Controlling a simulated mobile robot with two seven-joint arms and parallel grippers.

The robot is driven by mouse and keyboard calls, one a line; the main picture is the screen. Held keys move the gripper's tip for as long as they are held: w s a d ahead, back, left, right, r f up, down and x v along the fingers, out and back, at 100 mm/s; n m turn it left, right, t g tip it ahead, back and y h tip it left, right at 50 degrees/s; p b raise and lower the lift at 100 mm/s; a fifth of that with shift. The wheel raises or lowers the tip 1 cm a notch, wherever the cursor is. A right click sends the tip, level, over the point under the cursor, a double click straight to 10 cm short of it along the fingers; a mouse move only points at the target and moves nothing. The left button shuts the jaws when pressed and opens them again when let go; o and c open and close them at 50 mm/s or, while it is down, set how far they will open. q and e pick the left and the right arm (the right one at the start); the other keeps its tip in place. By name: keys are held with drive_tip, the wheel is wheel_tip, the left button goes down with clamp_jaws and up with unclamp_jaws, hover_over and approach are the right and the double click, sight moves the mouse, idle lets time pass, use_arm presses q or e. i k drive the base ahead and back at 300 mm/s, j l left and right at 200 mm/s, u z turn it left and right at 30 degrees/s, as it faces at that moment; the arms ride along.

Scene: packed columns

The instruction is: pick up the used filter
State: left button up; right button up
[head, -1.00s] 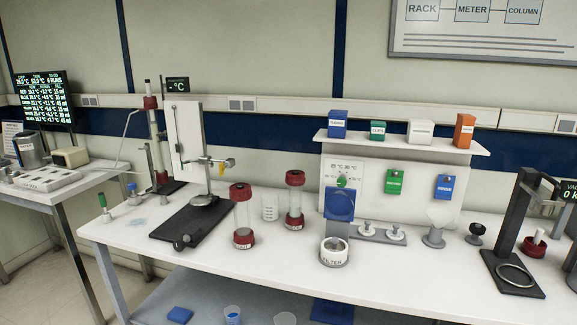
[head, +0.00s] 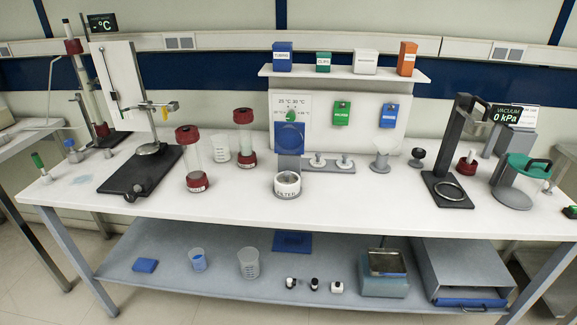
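No item is clearly marked as a used filter. A white round container labelled FILTER (head: 287,186) stands upright on the white bench (head: 330,215), just in front of a blue paddle-shaped panel (head: 290,138). Whether anything lies inside it is too small to tell. A flat pale bluish patch (head: 84,191) lies on the bench at the left; I cannot tell what it is. Neither of my grippers shows in the head view.
Red-capped columns (head: 195,158) and a beaker (head: 221,146) stand left of the FILTER container. A black stand with a ring (head: 450,188) and a green-lidded vessel (head: 522,180) are at the right. The lower shelf (head: 210,283) holds beakers and boxes. The bench's front strip is clear.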

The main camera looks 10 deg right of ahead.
sight(287, 179)
drive_tip(key=i+j+z, duration=0.1)
drive_tip(key=j, duration=0.25)
drive_tip(key=i+j+z, duration=0.1)
drive_tip(key=i+j, duration=0.2)
drive_tip(key=i+j+z, duration=0.1)
drive_tip(key=j, duration=0.35)
drive_tip(key=i+j+z, duration=0.15)
drive_tip(key=j, duration=0.25)
drive_tip(key=i+j+z, duration=0.1)
drive_tip(key=i+j, duration=0.15)
drive_tip(key=j, duration=0.15)
